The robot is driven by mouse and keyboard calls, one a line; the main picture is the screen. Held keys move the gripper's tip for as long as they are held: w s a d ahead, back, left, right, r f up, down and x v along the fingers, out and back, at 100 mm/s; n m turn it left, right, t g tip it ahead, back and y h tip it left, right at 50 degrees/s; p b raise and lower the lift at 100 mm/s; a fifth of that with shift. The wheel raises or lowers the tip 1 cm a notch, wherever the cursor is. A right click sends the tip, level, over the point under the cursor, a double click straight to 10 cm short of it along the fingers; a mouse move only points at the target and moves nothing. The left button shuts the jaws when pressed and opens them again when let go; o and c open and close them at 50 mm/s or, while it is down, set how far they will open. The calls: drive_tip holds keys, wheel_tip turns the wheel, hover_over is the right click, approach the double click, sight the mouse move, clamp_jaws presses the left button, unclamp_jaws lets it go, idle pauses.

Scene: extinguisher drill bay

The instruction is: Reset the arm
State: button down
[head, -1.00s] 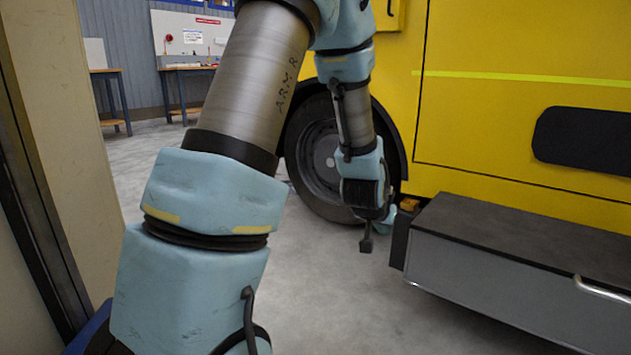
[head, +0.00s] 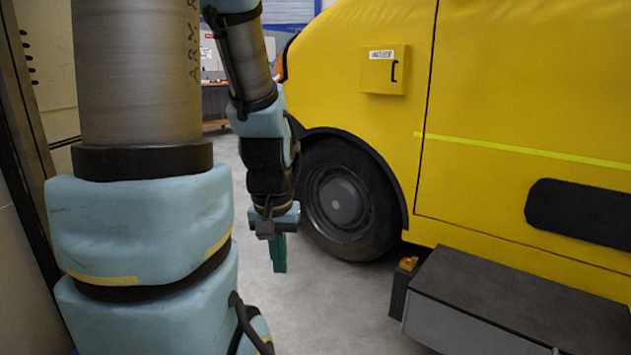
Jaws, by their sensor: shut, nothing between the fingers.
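My arm rises close on the left of the head view, and its forearm hangs down near the middle. My gripper (head: 279,252) points down at the end of the forearm, in front of the floor and left of the vehicle's front wheel. Its teal fingers are together with nothing seen between them. It hangs apart from the vehicle.
A yellow vehicle (head: 520,120) fills the right side, with a small yellow box (head: 384,70) on its flank. Its wheel (head: 345,203) stands behind my gripper. A dark-topped step (head: 510,300) juts out at lower right. A pale panel (head: 50,75) stands at far left. Grey floor (head: 330,310) is clear between.

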wheel_tip(320, 180, up, 26)
drive_tip(key=p, duration=2.3)
